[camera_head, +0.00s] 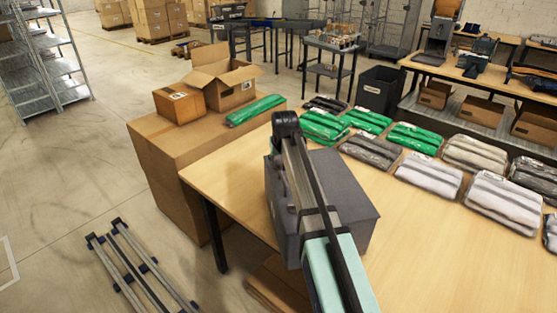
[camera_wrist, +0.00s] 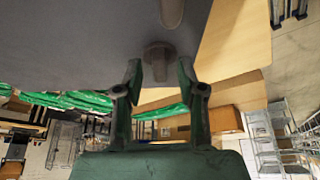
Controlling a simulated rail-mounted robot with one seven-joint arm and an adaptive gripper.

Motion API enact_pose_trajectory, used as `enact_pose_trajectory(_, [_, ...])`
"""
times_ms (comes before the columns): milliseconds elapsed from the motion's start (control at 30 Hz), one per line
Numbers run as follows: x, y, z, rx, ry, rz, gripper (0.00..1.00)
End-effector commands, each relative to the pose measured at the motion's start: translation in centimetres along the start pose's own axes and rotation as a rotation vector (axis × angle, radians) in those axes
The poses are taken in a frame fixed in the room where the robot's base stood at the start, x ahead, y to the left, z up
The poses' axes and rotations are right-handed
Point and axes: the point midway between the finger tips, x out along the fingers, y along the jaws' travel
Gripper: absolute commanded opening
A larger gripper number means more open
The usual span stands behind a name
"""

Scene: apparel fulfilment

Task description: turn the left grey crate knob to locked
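The grey crate (camera_head: 352,185) stands near the left edge of the wooden table, partly hidden behind my arm. In the wrist view its grey face (camera_wrist: 80,45) fills the upper part. A small grey knob (camera_wrist: 158,60) projects from that face, and a longer rounded grey part (camera_wrist: 171,12) shows above it. My gripper (camera_wrist: 160,76) is open, with one finger on each side of the knob. I cannot tell whether either finger touches it. In the head view my gripper cannot be made out clearly. The knob's lock marking is not readable.
Several bagged garments, green (camera_head: 415,138), grey (camera_head: 370,150) and white (camera_head: 503,202), lie on the table (camera_head: 400,240) behind and right of the crate. A large carton (camera_head: 165,165) with an open box (camera_head: 230,88) stands left. Metal rails (camera_head: 140,270) lie on the floor.

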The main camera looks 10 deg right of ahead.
Motion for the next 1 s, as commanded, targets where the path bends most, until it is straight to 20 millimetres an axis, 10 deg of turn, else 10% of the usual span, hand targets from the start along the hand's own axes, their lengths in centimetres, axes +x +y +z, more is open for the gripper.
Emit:
enact_pose_trajectory(233, [0.07,0.0,0.01,0.0,0.0,0.0,0.4])
enact_pose_trajectory(367, [0.06,0.0,0.01,0.0,0.0,0.0,0.01])
enact_pose_trajectory(1000, [0.12,0.11,0.0,-0.117,-0.001,-0.049,0.0])
